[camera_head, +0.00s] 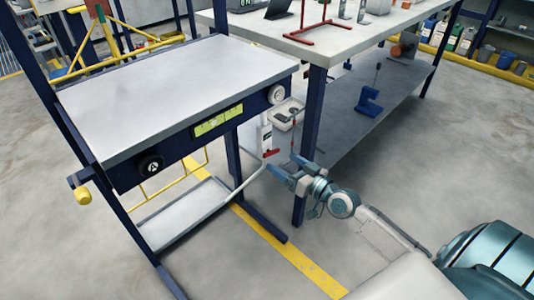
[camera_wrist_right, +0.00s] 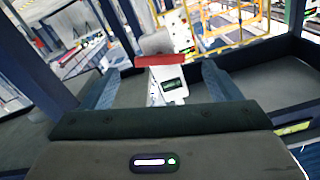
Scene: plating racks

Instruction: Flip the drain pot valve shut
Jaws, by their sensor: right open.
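The drain pot valve has a white body (camera_head: 264,135) with a red handle (camera_head: 271,153) low on it, beside the right end of the grey-topped bench. In the right wrist view the red handle (camera_wrist_right: 166,60) lies crosswise against the white body (camera_wrist_right: 168,84), which bears a small dark display. My right gripper (camera_head: 282,163) is open, just below and to the right of the handle. In the wrist view its fingers (camera_wrist_right: 162,82) stand on either side of the valve, apart from it. My left gripper is not in view.
The bench (camera_head: 180,85) has a dark blue frame, a black knob (camera_head: 151,164) and a lower shelf (camera_head: 185,220). A second table (camera_head: 350,35) stands behind, its blue leg (camera_head: 307,140) close to my right gripper. A white bin (camera_head: 288,112) sits behind the valve.

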